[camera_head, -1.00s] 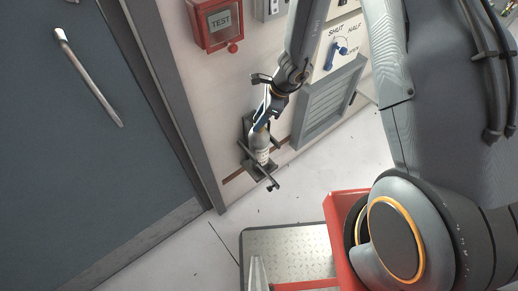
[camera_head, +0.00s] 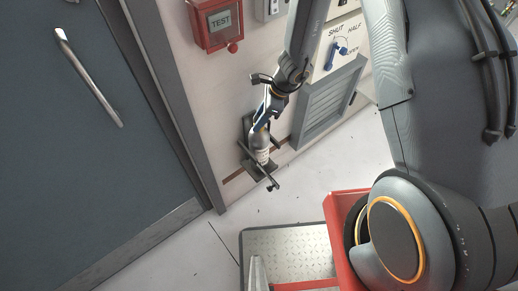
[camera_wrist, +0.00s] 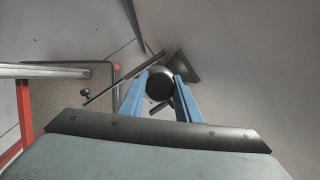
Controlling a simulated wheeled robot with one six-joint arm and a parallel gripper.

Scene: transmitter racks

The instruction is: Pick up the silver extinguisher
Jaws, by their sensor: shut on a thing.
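The silver extinguisher (camera_head: 261,148) is a small grey cylinder with a pale label, low against the wall in a dark bracket (camera_head: 262,170). My gripper (camera_head: 260,124) reaches down onto its upper end. In the wrist view the blue fingers of my gripper (camera_wrist: 160,95) are closed on both sides of the extinguisher (camera_wrist: 159,84), seen end-on as a dark round top. The bracket (camera_wrist: 185,66) shows just beyond it, with a thin bar (camera_wrist: 122,78) beside it. Whether the extinguisher is clear of the bracket cannot be told.
A grey door (camera_head: 80,130) with a long handle is at left. A red TEST box (camera_head: 216,22), a blue lever (camera_head: 337,50) and a louvred vent (camera_head: 328,102) are on the wall. A metal tread plate with a red frame (camera_head: 290,252) is below. Pale floor lies between.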

